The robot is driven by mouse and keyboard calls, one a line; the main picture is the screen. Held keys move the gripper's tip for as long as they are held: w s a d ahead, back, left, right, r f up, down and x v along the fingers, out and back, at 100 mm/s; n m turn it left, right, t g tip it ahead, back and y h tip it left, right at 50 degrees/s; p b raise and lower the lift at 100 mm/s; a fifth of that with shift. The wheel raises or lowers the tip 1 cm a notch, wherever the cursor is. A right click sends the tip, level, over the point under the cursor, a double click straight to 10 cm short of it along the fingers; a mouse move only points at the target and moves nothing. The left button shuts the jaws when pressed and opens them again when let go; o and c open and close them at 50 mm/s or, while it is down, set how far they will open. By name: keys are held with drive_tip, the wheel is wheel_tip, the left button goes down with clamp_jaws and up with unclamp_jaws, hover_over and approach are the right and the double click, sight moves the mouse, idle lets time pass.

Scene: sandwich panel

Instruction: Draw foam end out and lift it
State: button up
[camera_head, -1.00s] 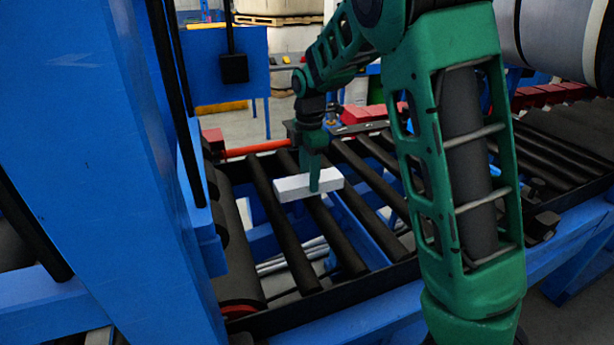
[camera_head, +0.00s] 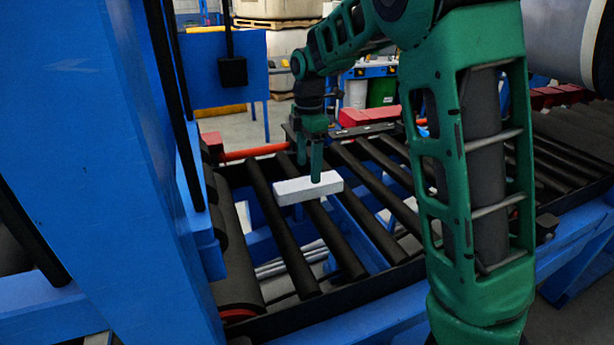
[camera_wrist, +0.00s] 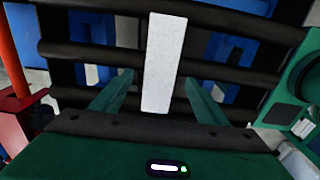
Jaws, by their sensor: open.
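The foam end (camera_head: 309,188) is a white rectangular block lying across the dark rollers in the head view. In the wrist view the foam end (camera_wrist: 164,62) lies lengthwise between the two green fingers, with a gap on each side. My gripper (camera_head: 316,168) is at the block in the head view, its fingers pointing down. In the wrist view my gripper (camera_wrist: 158,92) is open and its fingers do not touch the block. One finger is mostly hidden in the head view.
The roller conveyor (camera_head: 335,238) has open gaps between its rollers. A blue machine frame (camera_head: 110,160) stands close on the left. A red-orange bar (camera_head: 255,152) runs behind the block. Red blocks (camera_head: 370,115) lie beyond the rollers.

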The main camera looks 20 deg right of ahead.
sight(308, 181)
wheel_tip(308, 181, up, 6)
idle(0.5)
drive_tip(key=s+d+f+m+y, duration=0.1)
drive_tip(key=s+d+m, duration=0.5)
drive_tip(key=s, duration=0.3)
drive_tip(key=s+d+m, duration=0.6)
drive_tip(key=s+m, duration=0.1)
drive_tip(key=s, duration=0.2)
drive_tip(key=s+d+f+m, duration=0.1)
drive_tip(key=s+f+m, duration=0.2)
drive_tip(key=s, duration=0.6)
drive_tip(key=s+d+f+m, duration=0.1)
drive_tip(key=s+f+m, duration=0.2)
drive_tip(key=s+m, duration=0.5)
drive_tip(key=shift+s+d+f+m+h, duration=0.3)
drive_tip(key=shift+s+d+f+h, duration=0.1)
drive_tip(key=shift+s, duration=0.65)
